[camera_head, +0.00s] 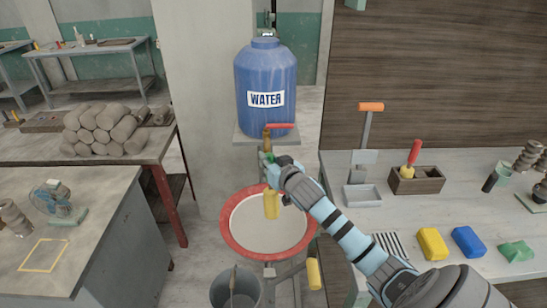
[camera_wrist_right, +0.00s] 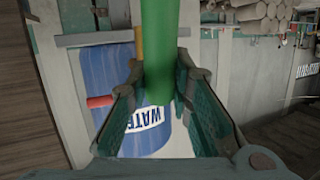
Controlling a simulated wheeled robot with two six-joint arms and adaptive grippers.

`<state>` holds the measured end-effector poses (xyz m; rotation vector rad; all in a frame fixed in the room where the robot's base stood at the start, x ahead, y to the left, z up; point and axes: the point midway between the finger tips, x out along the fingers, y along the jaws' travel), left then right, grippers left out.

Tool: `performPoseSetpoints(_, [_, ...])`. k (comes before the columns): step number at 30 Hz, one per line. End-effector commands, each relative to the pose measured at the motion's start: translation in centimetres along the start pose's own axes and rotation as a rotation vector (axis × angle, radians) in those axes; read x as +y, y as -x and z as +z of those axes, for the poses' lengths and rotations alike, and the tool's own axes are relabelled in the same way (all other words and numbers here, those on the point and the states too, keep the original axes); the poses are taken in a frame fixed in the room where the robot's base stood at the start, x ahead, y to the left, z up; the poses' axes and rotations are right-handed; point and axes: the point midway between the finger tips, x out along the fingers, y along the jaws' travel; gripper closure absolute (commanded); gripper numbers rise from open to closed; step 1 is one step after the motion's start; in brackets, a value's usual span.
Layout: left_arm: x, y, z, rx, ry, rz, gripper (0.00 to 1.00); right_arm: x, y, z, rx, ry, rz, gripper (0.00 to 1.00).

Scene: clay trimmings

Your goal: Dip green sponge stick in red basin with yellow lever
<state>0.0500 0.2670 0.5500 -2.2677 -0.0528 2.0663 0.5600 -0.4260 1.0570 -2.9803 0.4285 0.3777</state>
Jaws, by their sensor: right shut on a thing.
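My right gripper (camera_head: 270,163) is shut on the green sponge stick (camera_wrist_right: 158,50), whose green shaft runs between the fingers in the right wrist view. In the head view a yellow sponge end (camera_head: 271,204) hangs upright below the gripper. It overlaps the far part of the red basin (camera_head: 228,238), which has a pale inside. I cannot tell whether the sponge touches what is in the basin. The yellow lever (camera_head: 314,273) is at the basin's front right. My left gripper is not in view.
A blue water tank (camera_head: 264,85) with a red-handled tap (camera_head: 278,126) stands above and behind the gripper. A grey bucket (camera_head: 236,290) is in front of the basin. The right table (camera_head: 375,225) holds a tool box (camera_head: 416,182), yellow and blue blocks.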

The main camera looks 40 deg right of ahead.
Motion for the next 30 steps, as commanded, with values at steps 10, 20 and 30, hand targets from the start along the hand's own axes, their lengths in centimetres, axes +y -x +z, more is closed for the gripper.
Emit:
performPoseSetpoints(10, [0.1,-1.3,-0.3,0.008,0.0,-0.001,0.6,2.2,-2.1,0.1,-0.023,-0.037,0.102,1.0])
performPoseSetpoints(20, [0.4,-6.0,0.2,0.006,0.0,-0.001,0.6,2.4,-3.2,4.3,-0.022,-0.035,0.098,1.0])
performPoseSetpoints(30, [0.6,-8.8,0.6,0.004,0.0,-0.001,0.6,2.7,-4.3,8.5,-0.023,-0.035,0.099,1.0])
